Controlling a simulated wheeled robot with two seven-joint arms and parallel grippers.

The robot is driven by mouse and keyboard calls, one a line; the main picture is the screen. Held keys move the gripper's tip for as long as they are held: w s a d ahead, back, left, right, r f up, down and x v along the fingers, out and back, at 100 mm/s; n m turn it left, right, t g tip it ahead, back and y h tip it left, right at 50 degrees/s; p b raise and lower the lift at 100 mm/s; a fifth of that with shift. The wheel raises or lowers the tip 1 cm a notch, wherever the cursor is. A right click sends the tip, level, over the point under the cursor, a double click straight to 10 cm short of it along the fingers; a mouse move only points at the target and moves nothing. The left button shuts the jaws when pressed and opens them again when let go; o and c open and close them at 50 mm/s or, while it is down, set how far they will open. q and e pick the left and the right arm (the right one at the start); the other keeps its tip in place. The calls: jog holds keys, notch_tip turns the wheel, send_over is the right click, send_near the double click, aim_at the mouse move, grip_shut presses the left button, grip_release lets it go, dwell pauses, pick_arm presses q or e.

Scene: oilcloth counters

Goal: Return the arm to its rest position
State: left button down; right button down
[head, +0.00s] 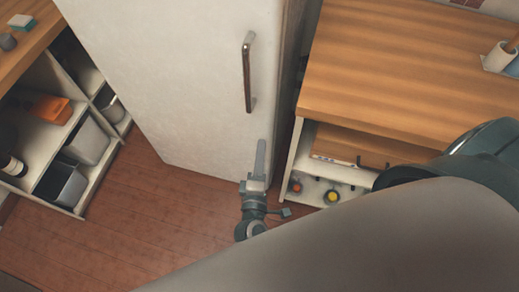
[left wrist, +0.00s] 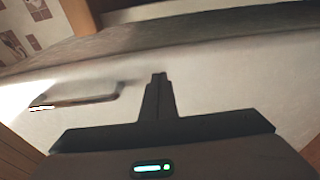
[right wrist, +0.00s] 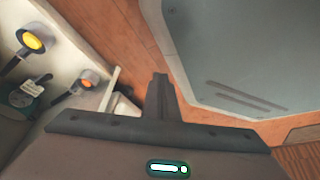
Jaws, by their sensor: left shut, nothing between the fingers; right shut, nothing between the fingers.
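My left gripper (head: 262,145) is shut and empty. In the head view it is in front of the lower part of a tall white door (head: 180,75), below its long upright handle (head: 248,72). In the left wrist view the shut fingers (left wrist: 160,77) point across the pale door, with the handle (left wrist: 75,101) to their left, apart from them. My right gripper shows only in the right wrist view, where its fingers (right wrist: 160,78) are shut and empty above the wooden floor. A large grey arm part of mine covers the bottom right of the head view.
A wooden counter (head: 400,65) is at the right, with an orange knob (head: 295,186) and a yellow knob (head: 332,196) below it. An open shelf unit (head: 45,150) with bins stands at the left. Bare wooden floor (head: 130,220) lies between.

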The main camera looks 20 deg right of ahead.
pick_arm(q)
jog(key=shift+w, duration=0.1)
pick_arm(e)
jog(key=shift+s+a, duration=0.15)
jog(key=shift+s, duration=0.2)
pick_arm(q)
jog(key=shift+f, duration=0.1)
pick_arm(e)
jog(key=shift+w, duration=0.25)
